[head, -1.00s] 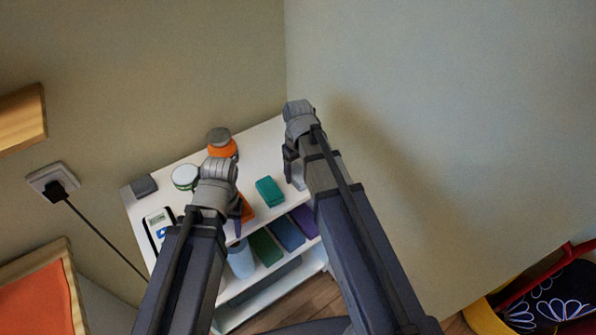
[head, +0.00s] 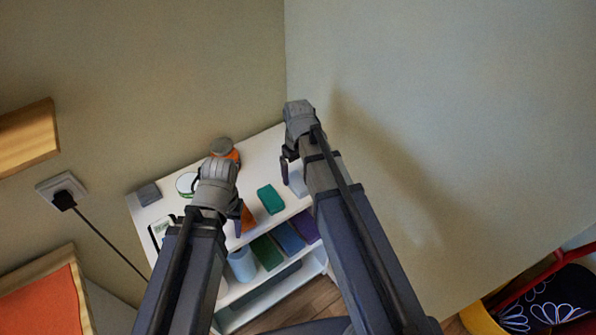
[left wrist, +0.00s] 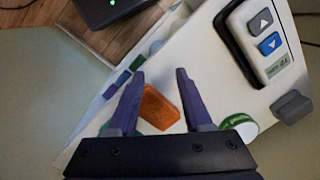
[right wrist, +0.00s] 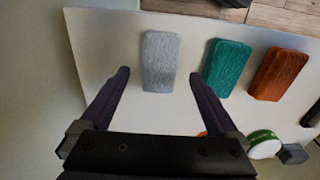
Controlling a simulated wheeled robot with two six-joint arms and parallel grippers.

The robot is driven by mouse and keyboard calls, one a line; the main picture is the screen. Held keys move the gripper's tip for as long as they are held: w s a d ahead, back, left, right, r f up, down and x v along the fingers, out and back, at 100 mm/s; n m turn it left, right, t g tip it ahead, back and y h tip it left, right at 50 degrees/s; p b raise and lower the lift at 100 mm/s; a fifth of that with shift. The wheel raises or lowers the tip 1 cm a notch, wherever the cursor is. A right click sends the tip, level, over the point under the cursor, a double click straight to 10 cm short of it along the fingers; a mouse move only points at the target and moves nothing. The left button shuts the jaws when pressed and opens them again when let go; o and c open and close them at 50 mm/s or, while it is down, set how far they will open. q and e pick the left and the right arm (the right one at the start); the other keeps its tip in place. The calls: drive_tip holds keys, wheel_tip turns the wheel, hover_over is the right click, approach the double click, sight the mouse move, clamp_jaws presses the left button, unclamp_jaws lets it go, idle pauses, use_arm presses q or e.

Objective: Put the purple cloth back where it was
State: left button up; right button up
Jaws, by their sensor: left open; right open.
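The purple cloth (head: 305,225) lies at the right end of a row on the level below the white top, beside a blue cloth (head: 289,237) and a green cloth (head: 267,251). My left gripper (head: 241,216) is open over the top. An orange cloth (left wrist: 160,106) shows between its fingers in the left wrist view; contact cannot be told. My right gripper (head: 287,168) is open and empty above the top's right end. In the right wrist view a grey cloth (right wrist: 161,62) lies just beyond its fingertips, with a teal cloth (right wrist: 227,67) beside it.
The white unit (head: 262,150) stands in a wall corner. On its top are a remote-like device (left wrist: 268,42), a green-rimmed white jar (head: 187,184), an orange jar with grey lid (head: 223,150) and a dark grey block (head: 148,194). A light blue roll (head: 242,265) stands below.

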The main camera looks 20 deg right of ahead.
sight(298, 181)
wheel_tip(298, 181, up, 8)
drive_tip(key=p, duration=0.7)
drive_tip(key=s+a+h, duration=0.1)
drive_tip(key=s+a, duration=0.9)
drive_tip(key=s, duration=0.4)
drive_tip(key=shift+a+r, duration=0.25)
drive_tip(key=shift+s+f, duration=0.1)
